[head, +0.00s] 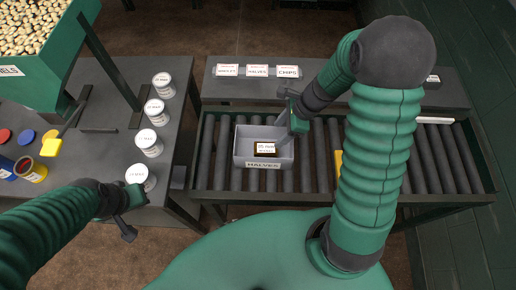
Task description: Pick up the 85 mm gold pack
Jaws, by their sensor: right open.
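A grey bin (264,162) labelled HALVES sits on the roller conveyor. Inside it is a small brown pack with a white label (265,147); its print is too small to read surely. A yellow-gold piece (338,163) shows on the rollers right of the bin, mostly hidden by my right arm, so I cannot tell its full shape. My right gripper (287,110) is open, above the back right of the bin, apart from the pack. My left gripper (133,214) looks open and empty, beside the nearest white-lidded can at the left table's edge.
Several white-lidded cans (149,142) line the left table's right edge. A green hopper of kernels (35,45) stands at the far left, near coloured lids and tins. Labelled cards (258,71) stand on the shelf behind the conveyor. Rollers left of the bin are clear.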

